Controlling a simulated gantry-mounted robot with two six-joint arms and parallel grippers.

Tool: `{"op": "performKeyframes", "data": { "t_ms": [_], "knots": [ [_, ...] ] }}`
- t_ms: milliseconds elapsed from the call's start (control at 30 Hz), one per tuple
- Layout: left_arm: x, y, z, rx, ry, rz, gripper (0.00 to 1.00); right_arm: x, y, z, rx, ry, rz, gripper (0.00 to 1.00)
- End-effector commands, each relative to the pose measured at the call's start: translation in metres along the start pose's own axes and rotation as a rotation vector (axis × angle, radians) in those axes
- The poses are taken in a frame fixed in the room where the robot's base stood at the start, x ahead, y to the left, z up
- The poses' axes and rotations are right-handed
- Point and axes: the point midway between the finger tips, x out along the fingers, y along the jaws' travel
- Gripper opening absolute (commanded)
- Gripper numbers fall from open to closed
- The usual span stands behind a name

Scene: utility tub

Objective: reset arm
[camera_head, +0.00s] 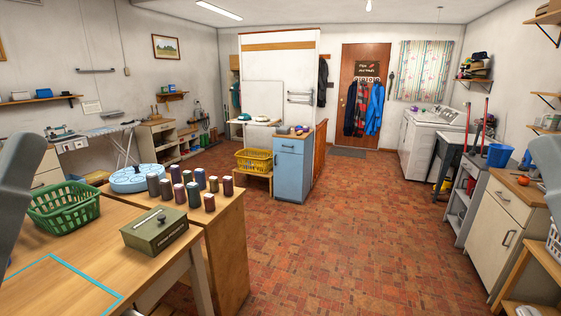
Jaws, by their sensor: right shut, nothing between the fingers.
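My right arm (548,165) shows as a smooth grey shape at the right edge, in front of the cabinet side. Its gripper is shut and empty, with the fingertips hard to make out. My left arm (14,180) shows as a similar grey shape at the left edge, beside the green basket. My left gripper is outside the picture. No object is held in the part of either arm that shows.
At the lower left, a wooden table (78,258) bears a green basket (66,208), a green metal box (154,229), a blue round case (138,179) and several thread spools. A cabinet (504,226) stands at right. The middle tiled floor (330,230) is clear.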

Motion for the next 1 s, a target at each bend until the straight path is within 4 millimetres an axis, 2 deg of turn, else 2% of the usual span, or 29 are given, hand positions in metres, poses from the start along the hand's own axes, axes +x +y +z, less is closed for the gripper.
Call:
{"op": "performKeyframes", "data": {
  "t_ms": [33,67,267,700,833,1000],
  "knots": [
    [0.02,0.002,-0.015,0.031,-0.006,0.007,0.46,0.019,0.0,-0.017,0.0,-0.003,0.0,0.0],
    [0.032,0.003,-0.026,0.025,-0.005,0.009,0.46,0.031,0.0,-0.027,0.0,-0.003,0.0,0.0],
    [0.09,0.004,-0.078,0.021,-0.007,0.01,0.46,0.089,0.0,-0.082,0.0,0.001,0.0,0.0],
    [0.244,0.008,-0.217,0.018,-0.008,0.011,0.46,0.242,0.001,-0.223,0.0,0.0,0.0,0.0],
    [0.273,0.009,-0.243,0.018,-0.008,0.011,0.46,0.271,0.001,-0.25,0.0,0.0,0.0,0.0],
    [0.284,0.009,-0.254,0.018,-0.008,0.011,0.46,0.282,0.001,-0.26,0.0,0.0,0.0,0.0]
  ]
}}
